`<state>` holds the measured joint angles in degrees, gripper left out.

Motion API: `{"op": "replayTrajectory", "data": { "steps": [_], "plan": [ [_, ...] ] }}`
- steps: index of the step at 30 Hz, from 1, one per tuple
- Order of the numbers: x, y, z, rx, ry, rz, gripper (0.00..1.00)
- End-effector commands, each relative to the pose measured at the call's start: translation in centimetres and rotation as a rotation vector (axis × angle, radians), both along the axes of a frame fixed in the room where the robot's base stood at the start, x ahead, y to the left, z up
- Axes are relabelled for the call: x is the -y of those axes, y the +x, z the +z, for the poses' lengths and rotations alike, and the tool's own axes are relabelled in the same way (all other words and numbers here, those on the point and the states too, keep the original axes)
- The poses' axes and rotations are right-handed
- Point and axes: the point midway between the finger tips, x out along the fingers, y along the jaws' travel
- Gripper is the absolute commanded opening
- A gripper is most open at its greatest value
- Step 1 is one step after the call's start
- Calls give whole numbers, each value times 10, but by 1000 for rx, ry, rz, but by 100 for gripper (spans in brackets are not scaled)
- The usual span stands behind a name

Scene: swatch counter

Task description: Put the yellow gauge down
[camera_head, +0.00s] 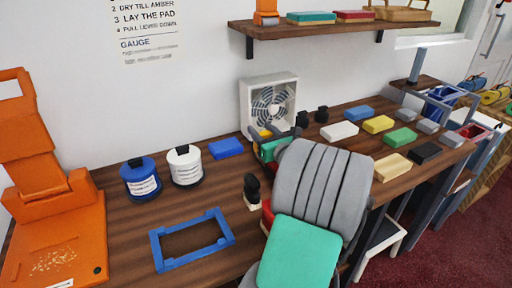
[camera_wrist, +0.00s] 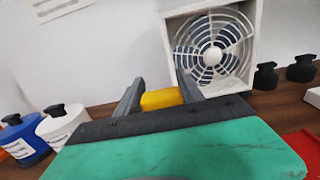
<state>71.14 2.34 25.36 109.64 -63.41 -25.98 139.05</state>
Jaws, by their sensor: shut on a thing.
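The yellow gauge (camera_wrist: 162,98) is a small yellow block, seen between the two grey fingers of my gripper (camera_wrist: 160,90) in the wrist view. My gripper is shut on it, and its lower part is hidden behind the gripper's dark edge. In the head view a bit of the gauge (camera_head: 265,133) shows just in front of the white fan, beyond my grey and green arm. My gripper (camera_head: 268,136) is mostly hidden there by the arm. I cannot tell whether the gauge touches the wooden counter (camera_head: 120,230).
The white fan (camera_head: 269,101) stands close behind the gauge. Black knobs (camera_head: 322,114) and several coloured swatches (camera_head: 378,124) lie to the right. A blue frame (camera_head: 190,240), blue pot (camera_head: 141,179), white pot (camera_head: 184,166) and orange stand (camera_head: 50,220) are left. A shelf (camera_head: 310,29) hangs above.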

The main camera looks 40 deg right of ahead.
Motion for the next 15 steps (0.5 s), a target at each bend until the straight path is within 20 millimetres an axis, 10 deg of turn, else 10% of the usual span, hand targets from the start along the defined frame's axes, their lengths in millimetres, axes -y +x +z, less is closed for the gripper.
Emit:
{"op": "replayTrajectory", "data": {
  "steps": [15],
  "plan": [
    [-8,19,-53,3,-5,0,0]
  ]
}}
